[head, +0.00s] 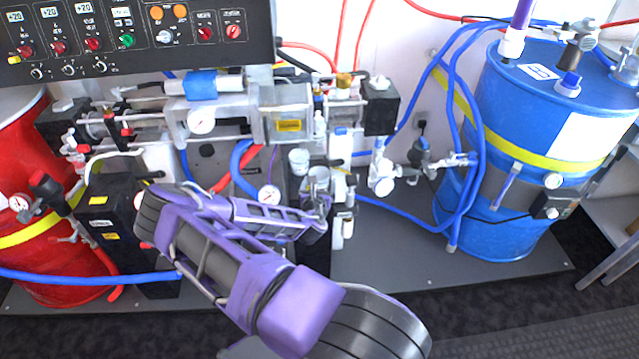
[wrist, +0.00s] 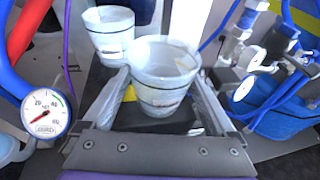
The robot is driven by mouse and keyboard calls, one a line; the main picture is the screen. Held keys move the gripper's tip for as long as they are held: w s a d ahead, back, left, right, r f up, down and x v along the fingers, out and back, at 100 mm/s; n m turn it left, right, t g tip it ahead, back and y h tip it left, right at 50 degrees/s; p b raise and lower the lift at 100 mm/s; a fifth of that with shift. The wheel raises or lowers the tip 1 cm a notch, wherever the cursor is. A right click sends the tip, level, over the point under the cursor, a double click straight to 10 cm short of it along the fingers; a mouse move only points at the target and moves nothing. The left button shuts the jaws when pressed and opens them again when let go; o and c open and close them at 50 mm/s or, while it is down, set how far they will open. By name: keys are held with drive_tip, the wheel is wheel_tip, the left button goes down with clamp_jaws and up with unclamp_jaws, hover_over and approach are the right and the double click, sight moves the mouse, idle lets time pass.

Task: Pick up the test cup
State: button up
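Two whitish cups with a dark band stand close together in the wrist view. The nearer cup (wrist: 164,78) is upright between the two fingers of my gripper (wrist: 162,82); the other cup (wrist: 108,36) is behind it to the left, outside the fingers. The fingers lie close along both sides of the nearer cup, and I cannot tell whether they press on it. In the head view my gripper (head: 321,203) is at the nearer cup (head: 317,176), above a black block, with the other cup (head: 299,160) just left. Which one is the test cup is not marked.
A pressure gauge (wrist: 46,113) and blue hose are left of my gripper. Valves with another gauge (wrist: 245,88) are to the right. A blue drum (head: 535,140) stands right, a red drum (head: 40,200) left, a control panel (head: 130,40) above. The grey base plate (head: 400,270) is clear at front right.

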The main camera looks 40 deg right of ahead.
drive_tip(key=c, duration=1.1)
drive_tip(key=shift+r, duration=0.1)
